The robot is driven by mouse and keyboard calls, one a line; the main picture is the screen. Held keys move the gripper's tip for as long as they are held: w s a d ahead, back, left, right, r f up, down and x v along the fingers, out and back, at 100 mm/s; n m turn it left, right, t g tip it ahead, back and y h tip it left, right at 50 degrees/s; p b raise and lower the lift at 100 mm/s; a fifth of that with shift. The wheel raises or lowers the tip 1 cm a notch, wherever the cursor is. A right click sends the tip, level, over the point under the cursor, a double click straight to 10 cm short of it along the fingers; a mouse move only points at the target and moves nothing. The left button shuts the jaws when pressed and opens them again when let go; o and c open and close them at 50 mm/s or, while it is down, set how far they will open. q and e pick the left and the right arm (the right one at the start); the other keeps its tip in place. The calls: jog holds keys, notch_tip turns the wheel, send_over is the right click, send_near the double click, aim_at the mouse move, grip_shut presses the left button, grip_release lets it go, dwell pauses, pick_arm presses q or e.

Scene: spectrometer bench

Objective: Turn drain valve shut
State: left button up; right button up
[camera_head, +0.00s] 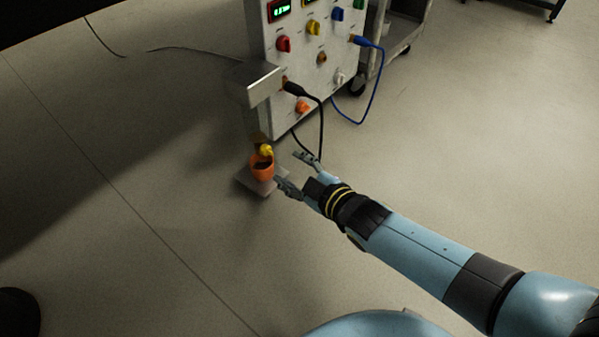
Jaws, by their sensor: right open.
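A small yellow part (265,149), which looks like the drain valve handle, sits low below a metal box on the panel's left side. An orange cup (262,170) stands just under it on a small grey plate (246,182). The angle of the yellow handle is too small to read. My right gripper (293,172) is open and empty, just right of the cup and the yellow handle. Its fingers point toward them, with a visible gap to the handle. My left gripper is out of view.
A white control panel (310,75) with coloured knobs stands behind. A metal box (255,84) juts out at its left. A black cable (321,125) hangs close behind my right gripper, and a blue cable (379,75) loops farther right. A cart (405,30) stands behind.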

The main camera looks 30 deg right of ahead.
jog(key=shift+v, duration=1.05)
